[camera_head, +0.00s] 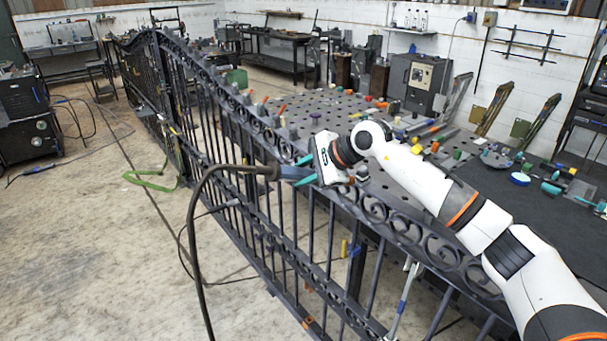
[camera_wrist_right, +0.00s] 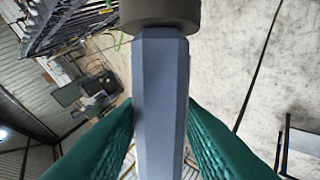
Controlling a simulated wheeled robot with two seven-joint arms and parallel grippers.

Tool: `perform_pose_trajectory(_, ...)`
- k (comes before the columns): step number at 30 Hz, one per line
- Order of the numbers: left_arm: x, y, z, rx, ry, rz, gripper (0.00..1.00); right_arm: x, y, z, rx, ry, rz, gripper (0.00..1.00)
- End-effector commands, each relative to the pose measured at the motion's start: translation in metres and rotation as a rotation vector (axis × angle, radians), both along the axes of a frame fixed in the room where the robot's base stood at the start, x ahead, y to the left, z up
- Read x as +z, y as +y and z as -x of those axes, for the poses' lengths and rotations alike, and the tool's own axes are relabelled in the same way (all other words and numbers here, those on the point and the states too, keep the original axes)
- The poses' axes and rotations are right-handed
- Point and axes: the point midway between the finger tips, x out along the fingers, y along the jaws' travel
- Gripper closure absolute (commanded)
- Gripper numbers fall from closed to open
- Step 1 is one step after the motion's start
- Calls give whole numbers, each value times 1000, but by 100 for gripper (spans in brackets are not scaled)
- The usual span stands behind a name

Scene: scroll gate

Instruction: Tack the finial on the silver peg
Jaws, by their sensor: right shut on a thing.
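My right gripper (camera_head: 298,173) reaches in from the right over the top rail of the dark iron gate (camera_head: 225,95). Its teal fingers are shut on a grey-blue torch handle (camera_head: 289,173), with a black cable looping left and down from its end. In the right wrist view the faceted handle (camera_wrist_right: 160,95) lies between the teal fingers (camera_wrist_right: 158,135), with a brown-grey collar (camera_wrist_right: 160,13) at the top. I cannot clearly tell the finial or the silver peg apart among the small dark knobs along the rail. My left gripper is out of view.
Behind the gate stands a perforated welding table (camera_head: 320,105) with several coloured pieces and clamps. A dark mat (camera_head: 490,185) with more parts lies at the right. The torch cable (camera_head: 190,225) hangs in front of the gate. The concrete floor at the left is mostly clear.

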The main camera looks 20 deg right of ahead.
Motion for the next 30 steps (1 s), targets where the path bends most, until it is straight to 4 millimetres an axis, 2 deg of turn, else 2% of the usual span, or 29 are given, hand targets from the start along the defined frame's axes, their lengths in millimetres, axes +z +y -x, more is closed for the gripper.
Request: perform_pose_trajectory(30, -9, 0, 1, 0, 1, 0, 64, -3, -11, -5, 1, -5, -2, 100)
